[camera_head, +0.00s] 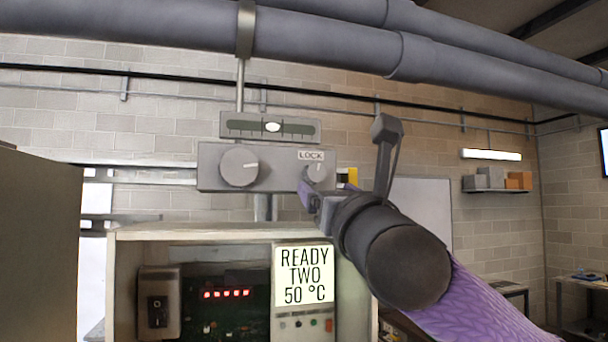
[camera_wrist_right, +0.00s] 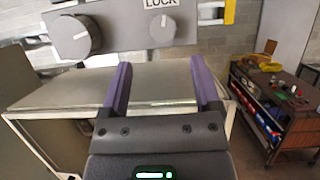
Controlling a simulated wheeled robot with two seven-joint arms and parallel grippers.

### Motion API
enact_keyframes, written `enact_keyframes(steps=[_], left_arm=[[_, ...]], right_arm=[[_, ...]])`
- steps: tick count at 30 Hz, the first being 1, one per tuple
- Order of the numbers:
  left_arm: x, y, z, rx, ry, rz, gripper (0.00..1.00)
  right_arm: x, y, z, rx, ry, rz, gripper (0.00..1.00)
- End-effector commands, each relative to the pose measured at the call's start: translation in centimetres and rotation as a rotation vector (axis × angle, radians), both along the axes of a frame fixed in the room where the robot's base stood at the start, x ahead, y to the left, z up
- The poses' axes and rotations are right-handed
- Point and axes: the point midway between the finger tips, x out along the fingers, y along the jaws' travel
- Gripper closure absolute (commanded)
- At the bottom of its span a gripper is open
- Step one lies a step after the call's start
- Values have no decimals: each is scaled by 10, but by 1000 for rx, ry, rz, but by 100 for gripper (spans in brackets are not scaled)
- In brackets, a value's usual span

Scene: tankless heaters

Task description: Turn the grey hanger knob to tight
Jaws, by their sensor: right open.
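The large grey knob (camera_head: 239,165) is on the left of a grey box (camera_head: 270,180) hanging below the pipe. Its white mark points roughly right. A smaller grey knob (camera_head: 316,171) under a "LOCK" label sits at the right end of the box, its white mark nearly upright. In the wrist view I see the large knob (camera_wrist_right: 75,35) at upper left and the small knob (camera_wrist_right: 162,28) above and between my fingers. My right gripper (camera_wrist_right: 161,75) is open, with purple fingers apart and nothing between them. In the head view it (camera_head: 308,192) is just below the small knob.
A level gauge (camera_head: 270,127) with a pale bubble sits above the box. Below stands an open cabinet (camera_head: 205,235) with a "READY TWO 50 °C" display (camera_head: 303,275). Thick grey pipes (camera_head: 320,42) run overhead.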

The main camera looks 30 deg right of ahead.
Motion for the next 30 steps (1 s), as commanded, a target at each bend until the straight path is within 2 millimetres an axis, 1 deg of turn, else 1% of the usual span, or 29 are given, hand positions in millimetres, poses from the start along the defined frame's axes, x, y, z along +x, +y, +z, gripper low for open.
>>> enact_keyframes(steps=[1, 3, 6, 9, 12, 15, 21, 22, 23, 24, 26, 27, 29, 30], left_arm=[[-5, 0, 11, 0, 10, 0, 0], [-11, 0, 22, 2, 22, 0, 0], [-17, 1, 33, 2, 32, 0, 0], [-15, 1, 40, 2, 30, 0, 0], [-9, 1, 43, 2, 18, 0, 0], [-4, 0, 44, 1, 9, 0, 0], [-5, 0, 43, 0, 10, -1, 0], [-5, 0, 43, 0, 10, -1, 0], [-5, 0, 43, 0, 10, 0, 0], [-5, 0, 43, 0, 11, -1, 0], [-5, 0, 43, 0, 11, -1, 0], [-6, 0, 43, 0, 11, -1, 0], [-6, 0, 43, 0, 11, -1, 0], [-6, 0, 43, 1, 12, -1, 0]], right_arm=[[11, -3, 9, 2, 4, -3, 20], [29, -7, 18, 3, 4, -2, 20], [51, -11, 26, 2, 5, -1, 20], [65, -15, 30, 4, 3, 0, 20], [73, -17, 32, 3, 1, 0, 20], [76, -18, 32, 3, 1, 0, 20], [77, -18, 31, 2, 2, 1, 20], [77, -18, 31, 2, 2, 1, 22], [77, -18, 31, 2, 2, 1, 28], [77, -18, 31, 2, 2, 1, 36], [77, -18, 31, 2, 2, 1, 49], [77, -18, 31, 2, 2, 1, 58], [77, -18, 31, 2, 2, 1, 70], [77, -18, 31, 2, 2, 1, 79]])
